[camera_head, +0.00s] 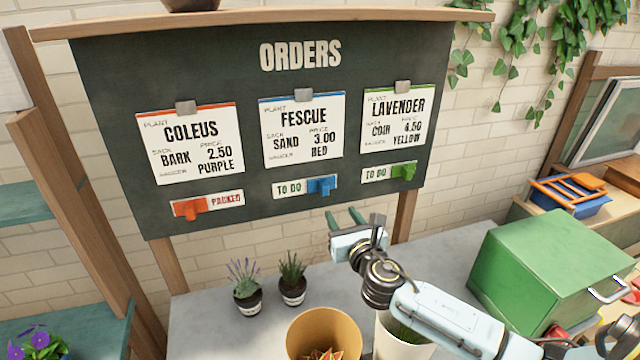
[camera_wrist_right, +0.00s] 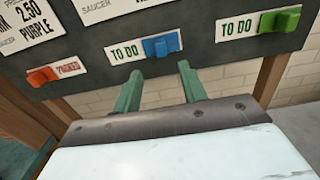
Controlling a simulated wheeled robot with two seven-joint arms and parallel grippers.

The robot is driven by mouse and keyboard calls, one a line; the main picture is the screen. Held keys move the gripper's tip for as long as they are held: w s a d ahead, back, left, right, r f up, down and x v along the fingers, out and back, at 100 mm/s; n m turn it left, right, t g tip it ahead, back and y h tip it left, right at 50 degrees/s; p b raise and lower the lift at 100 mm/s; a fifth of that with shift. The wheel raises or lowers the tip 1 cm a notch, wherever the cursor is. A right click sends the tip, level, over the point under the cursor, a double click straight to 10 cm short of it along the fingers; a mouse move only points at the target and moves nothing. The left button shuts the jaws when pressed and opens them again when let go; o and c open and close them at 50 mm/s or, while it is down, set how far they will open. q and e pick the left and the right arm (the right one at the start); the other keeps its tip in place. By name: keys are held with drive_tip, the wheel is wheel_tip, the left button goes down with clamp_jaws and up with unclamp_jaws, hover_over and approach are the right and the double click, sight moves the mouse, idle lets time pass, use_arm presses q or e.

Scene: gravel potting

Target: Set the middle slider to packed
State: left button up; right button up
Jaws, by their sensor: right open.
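The orders board (camera_head: 230,60) stands upright at the back with three sliders under its order cards. The middle slider (camera_head: 322,186) is blue and sits at the right of its strip, with TO DO showing to its left. It also shows in the right wrist view (camera_wrist_right: 161,46). The red slider (camera_head: 190,208) sits at the left of its strip, with PACKED showing. The green slider (camera_head: 404,171) sits at the right, with TO DO showing. My right gripper (camera_head: 345,218) is open and empty, below the blue slider and apart from it; its green fingers (camera_wrist_right: 158,82) point toward the board.
Two small potted plants (camera_head: 246,290) (camera_head: 292,283) stand on the grey bench (camera_head: 205,310) below the board. An orange pot (camera_head: 322,325) stands in front of them. A green box (camera_head: 545,262) stands at the right. The space between gripper and slider looks clear.

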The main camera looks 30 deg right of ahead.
approach(325, 189)
drive_tip(key=w, duration=0.2)
drive_tip(key=x, duration=0.6)
drive_tip(key=shift+w+d+b, duration=0.25)
drive_tip(key=shift+d+b, duration=0.05)
drive_tip(key=shift+d, duration=0.1)
drive_tip(key=shift+w, duration=0.3)
drive_tip(key=shift+w+d, duration=0.15)
drive_tip(key=shift+w, duration=0.05)
use_arm(q)
drive_tip(key=shift+s+a+f, duration=0.1)
drive_tip(key=shift+s+f, duration=0.1)
drive_tip(key=shift+s, duration=0.4)
drive_tip(key=shift+s+f, duration=0.2)
drive_tip(key=shift+s, duration=0.35)
use_arm(e)
clamp_jaws()
